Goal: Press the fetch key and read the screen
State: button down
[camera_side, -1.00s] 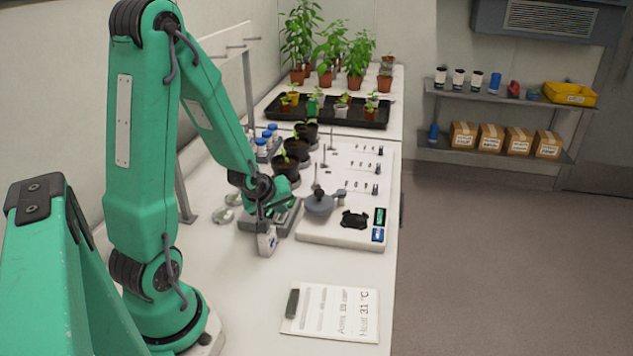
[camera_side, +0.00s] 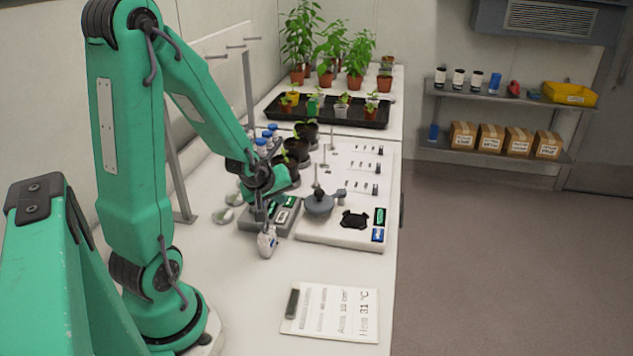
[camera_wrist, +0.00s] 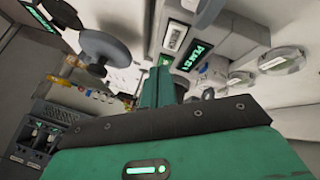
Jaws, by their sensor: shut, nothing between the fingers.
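A grey box (camera_side: 252,224) stands on the bench with a small dark screen (camera_side: 289,202) showing green marks and a pale panel (camera_side: 283,216) on its top. In the wrist view the screen (camera_wrist: 194,56) carries bright green characters, tilted and too blurred to read surely; the pale panel (camera_wrist: 176,37) is beside it. I cannot pick out which part is the fetch key. My gripper (camera_side: 259,207) is shut and empty, low over the left part of the box. Whether it touches the box is unclear. The wrist view shows its green fingers (camera_wrist: 161,84) together.
A white board (camera_side: 332,236) with a grey round device (camera_side: 318,204) lies right of the box. Potted seedlings (camera_side: 297,148) stand behind it.

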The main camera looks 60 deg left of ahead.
aim_at(283, 220)
jog(key=shift+r, duration=1.35)
jog(key=shift+d+r, duration=0.3)
jog(key=shift+d, duration=0.1)
jog(key=s+d+r+m+h, duration=0.2)
jog(key=s+d+r+m, duration=0.3)
jog(key=d+r+m, duration=0.2)
jog(key=s+d+r+m+h, duration=0.1)
jog(key=s+d+r+m, duration=0.4)
jog(key=d, duration=0.6)
jog(key=shift+d+r+m+g+h, duration=0.4)
jog(key=shift+r+m, duration=0.5)
jog(key=shift+m, duration=0.2)
